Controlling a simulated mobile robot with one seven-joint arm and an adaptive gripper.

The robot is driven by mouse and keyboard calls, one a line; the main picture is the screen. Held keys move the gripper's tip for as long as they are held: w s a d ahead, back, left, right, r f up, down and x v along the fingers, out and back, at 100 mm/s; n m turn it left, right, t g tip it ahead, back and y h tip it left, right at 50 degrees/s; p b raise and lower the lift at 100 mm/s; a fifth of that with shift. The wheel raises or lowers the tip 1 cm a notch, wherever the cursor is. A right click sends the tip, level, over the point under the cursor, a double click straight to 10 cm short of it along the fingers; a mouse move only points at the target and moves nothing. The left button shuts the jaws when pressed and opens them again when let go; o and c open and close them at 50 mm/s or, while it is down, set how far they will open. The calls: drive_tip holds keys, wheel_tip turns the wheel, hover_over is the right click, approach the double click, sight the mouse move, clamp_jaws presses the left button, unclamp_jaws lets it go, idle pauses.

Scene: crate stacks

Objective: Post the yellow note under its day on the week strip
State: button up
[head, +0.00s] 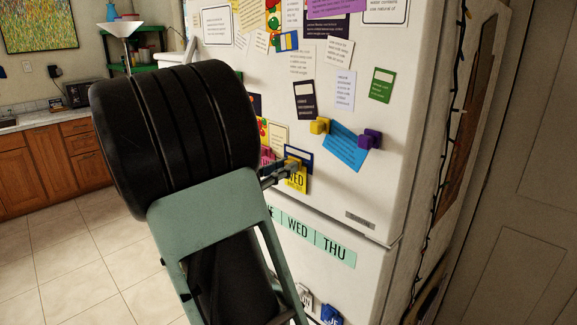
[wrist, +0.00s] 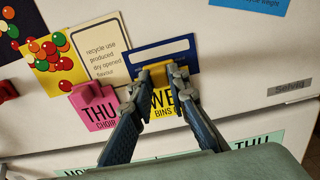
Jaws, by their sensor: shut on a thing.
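The yellow note (head: 296,183), lettered WED with BINS OUT below, is on or close against the fridge door's upper part. My gripper (head: 286,170) is shut on this note. In the wrist view, the fingertips (wrist: 164,76) close on its yellow block at the top edge, and the fingers cover part of the lettering on the note (wrist: 163,104). I cannot tell whether the note touches the door. The mint week strip (head: 308,236) lies lower, on the door below the seam. WED and THU read clearly; my arm hides its left part. It also shows in the wrist view (wrist: 257,142).
A pink note (wrist: 97,108) lettered THU CHOIR sits just left of the yellow one. A blue-framed card (wrist: 180,52) is behind my fingertips. A blue sheet (head: 344,148) hangs by yellow and purple magnets. White (head: 303,297) and blue (head: 331,314) tags sit below the strip.

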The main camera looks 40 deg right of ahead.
drive_tip(key=a+p, duration=0.1)
drive_tip(key=a, duration=0.4)
drive_tip(key=shift+s, duration=0.2)
idle(1.0)
